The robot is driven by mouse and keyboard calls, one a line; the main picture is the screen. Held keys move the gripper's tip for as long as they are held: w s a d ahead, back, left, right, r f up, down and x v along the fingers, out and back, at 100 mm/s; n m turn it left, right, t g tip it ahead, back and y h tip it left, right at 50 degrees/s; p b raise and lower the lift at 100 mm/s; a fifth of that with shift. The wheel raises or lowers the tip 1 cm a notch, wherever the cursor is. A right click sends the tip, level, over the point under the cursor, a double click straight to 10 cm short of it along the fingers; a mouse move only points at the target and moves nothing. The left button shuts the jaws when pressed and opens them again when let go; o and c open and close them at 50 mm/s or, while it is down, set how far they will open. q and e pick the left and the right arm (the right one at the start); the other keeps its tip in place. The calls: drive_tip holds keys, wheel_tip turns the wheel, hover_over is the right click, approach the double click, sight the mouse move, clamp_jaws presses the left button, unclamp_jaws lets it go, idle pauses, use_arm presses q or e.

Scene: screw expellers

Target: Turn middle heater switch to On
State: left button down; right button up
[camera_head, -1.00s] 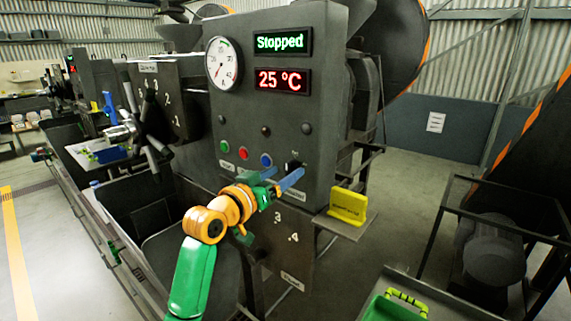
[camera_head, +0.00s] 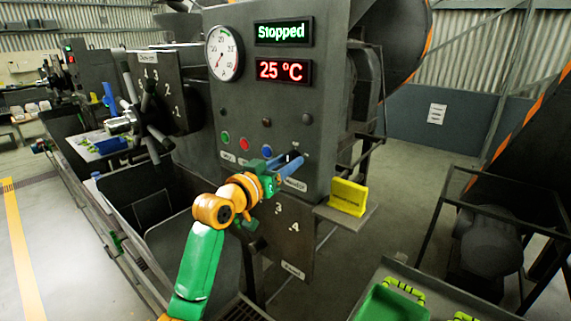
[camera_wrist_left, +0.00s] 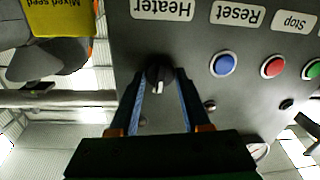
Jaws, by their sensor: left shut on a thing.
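The heater switch is a dark round knob (camera_wrist_left: 158,75) with a white mark, on the front of the grey machine panel (camera_head: 290,105). A "Heater" label (camera_wrist_left: 162,9) sits beside it, upside down in the wrist view. My left gripper (camera_head: 292,160) reaches the panel from the lower left. Its blue fingers (camera_wrist_left: 160,82) stand on both sides of the knob and are shut on it. In the head view the fingers partly hide the knob. The display (camera_head: 284,71) reads 25 °C, and the one above (camera_head: 284,31) reads Stopped. My right gripper is not in view.
Blue (camera_head: 266,151), red (camera_head: 244,144) and green (camera_head: 225,137) buttons sit left of the switch in the head view. A green tray (camera_head: 392,305) is at the lower right.

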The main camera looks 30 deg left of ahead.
use_arm(q)
drive_tip(key=m+b, duration=0.1)
drive_tip(key=m, duration=0.2)
drive_tip(key=shift+f, duration=0.15)
drive_tip(key=m, duration=0.2)
drive_tip(key=shift+m, duration=0.4)
drive_tip(key=m, duration=0.2)
drive_tip(key=shift+m+t, duration=0.3)
drive_tip(key=shift+m+h, duration=0.3)
drive_tip(key=shift+m, duration=1.3)
drive_tip(key=shift+c, duration=1.8)
unclamp_jaws()
